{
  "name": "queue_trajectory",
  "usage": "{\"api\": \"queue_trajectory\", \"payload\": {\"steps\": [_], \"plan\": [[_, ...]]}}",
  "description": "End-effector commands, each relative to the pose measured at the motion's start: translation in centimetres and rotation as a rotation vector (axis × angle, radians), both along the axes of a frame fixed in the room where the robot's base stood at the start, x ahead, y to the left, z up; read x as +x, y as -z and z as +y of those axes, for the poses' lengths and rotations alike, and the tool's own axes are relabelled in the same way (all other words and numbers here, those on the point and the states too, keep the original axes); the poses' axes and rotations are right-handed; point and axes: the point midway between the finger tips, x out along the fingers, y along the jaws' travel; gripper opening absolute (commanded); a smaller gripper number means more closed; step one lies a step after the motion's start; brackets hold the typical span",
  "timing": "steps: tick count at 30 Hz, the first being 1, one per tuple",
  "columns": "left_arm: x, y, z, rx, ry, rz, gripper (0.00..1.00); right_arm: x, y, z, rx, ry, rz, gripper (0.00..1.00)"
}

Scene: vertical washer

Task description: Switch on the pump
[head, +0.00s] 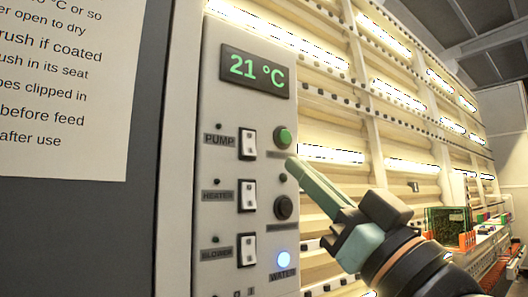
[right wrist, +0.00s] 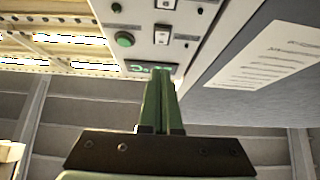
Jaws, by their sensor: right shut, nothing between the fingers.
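The pump switch (head: 248,143) is a white rocker beside the PUMP label (head: 219,139) on a light grey control panel (head: 215,90). The small lamp (head: 219,126) above the label is dark. I cannot tell which way the rocker is pressed. A green round button (head: 282,137) sits to its right. My right gripper (head: 292,163) is shut and empty, its tips just below and right of the green button. In the right wrist view, upside down, the fingers (right wrist: 160,78) overlap the display (right wrist: 150,68); the pump switch (right wrist: 161,36) shows beyond. My left gripper is not in view.
The display (head: 254,71) reads 21 °C in green. Below are the heater switch (head: 246,195), blower switch (head: 246,249), a dark knob (head: 284,207) and a lit blue WATER lamp (head: 284,259). A notice (head: 60,90) hangs left.

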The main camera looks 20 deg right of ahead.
Motion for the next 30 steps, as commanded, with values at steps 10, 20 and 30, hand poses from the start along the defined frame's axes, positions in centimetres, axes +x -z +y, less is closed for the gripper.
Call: {"api": "queue_trajectory", "payload": {"steps": [10, 20, 30], "plan": [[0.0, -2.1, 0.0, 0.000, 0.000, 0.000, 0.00, 5.6, -3.1, 2.0, -0.001, -0.001, 0.005, 0.00], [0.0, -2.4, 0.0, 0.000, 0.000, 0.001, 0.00, 7.6, -2.7, 2.8, 0.000, 0.000, -0.001, 0.00], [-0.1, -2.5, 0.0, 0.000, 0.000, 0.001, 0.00, 8.0, -2.6, 2.9, 0.001, -0.001, 0.002, 0.00]]}}
